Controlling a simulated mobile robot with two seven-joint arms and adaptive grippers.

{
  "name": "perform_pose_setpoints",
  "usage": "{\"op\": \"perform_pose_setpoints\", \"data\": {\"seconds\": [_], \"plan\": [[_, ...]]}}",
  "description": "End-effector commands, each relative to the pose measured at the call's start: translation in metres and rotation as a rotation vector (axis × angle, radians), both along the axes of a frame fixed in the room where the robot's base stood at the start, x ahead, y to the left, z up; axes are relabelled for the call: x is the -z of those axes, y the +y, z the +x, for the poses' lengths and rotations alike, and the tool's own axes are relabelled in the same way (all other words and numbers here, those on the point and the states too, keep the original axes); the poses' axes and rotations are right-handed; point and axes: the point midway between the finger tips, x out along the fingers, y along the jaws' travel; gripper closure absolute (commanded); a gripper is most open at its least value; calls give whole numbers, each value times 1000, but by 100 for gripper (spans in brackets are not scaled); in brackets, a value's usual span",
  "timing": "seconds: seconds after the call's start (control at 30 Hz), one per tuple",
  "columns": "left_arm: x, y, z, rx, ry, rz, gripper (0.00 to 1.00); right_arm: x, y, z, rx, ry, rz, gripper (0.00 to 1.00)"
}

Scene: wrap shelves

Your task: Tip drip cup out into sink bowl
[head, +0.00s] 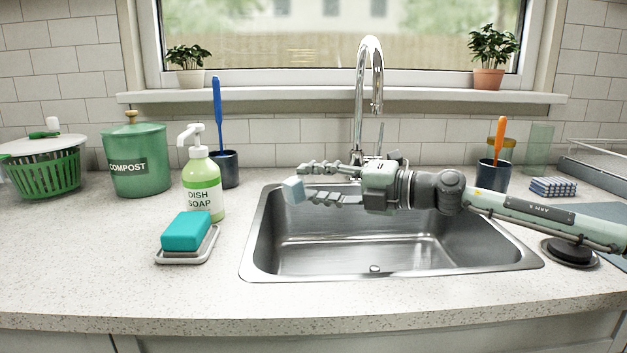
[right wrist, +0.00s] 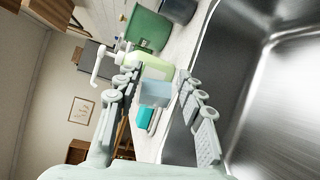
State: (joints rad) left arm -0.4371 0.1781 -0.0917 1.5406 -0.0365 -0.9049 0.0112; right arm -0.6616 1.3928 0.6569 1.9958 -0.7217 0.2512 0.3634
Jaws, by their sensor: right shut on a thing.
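The sink bowl (head: 312,256) is a steel basin set in the counter. My right gripper (head: 300,190) reaches in from the right, above the back left part of the bowl. It is shut on a small pale blue cup (head: 293,190), held at the fingertips over the bowl's left side. In the right wrist view the cup (right wrist: 155,93) sits between the two fingers, with the steel bowl (right wrist: 275,85) on the right. The cup looks slightly tilted; its opening and contents cannot be made out. My left gripper is not in view.
A chrome faucet (head: 369,75) stands just behind the gripper. Left of the sink are a dish soap bottle (head: 199,185), a teal sponge (head: 186,231) on a dish and a green compost bin (head: 136,170). A dark cup (head: 492,176) with an orange brush stands behind my right arm.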

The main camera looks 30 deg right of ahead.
Motion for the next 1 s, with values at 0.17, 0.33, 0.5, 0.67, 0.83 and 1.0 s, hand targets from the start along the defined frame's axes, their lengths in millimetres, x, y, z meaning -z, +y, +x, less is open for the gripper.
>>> {"op": "perform_pose_setpoints", "data": {"seconds": [0.17,0.33,0.5,0.67,0.83,1.0], "plan": [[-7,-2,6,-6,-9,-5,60,2,-2,0,0,12,97,81],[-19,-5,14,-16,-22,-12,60,1,-3,0,-1,18,139,81],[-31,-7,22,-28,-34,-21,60,0,-4,1,-2,25,184,81],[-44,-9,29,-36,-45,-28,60,-2,-5,1,-1,33,249,81],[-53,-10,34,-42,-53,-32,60,-3,-7,1,-1,43,325,81],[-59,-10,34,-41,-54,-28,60,-8,-10,1,-1,64,467,81]]}}
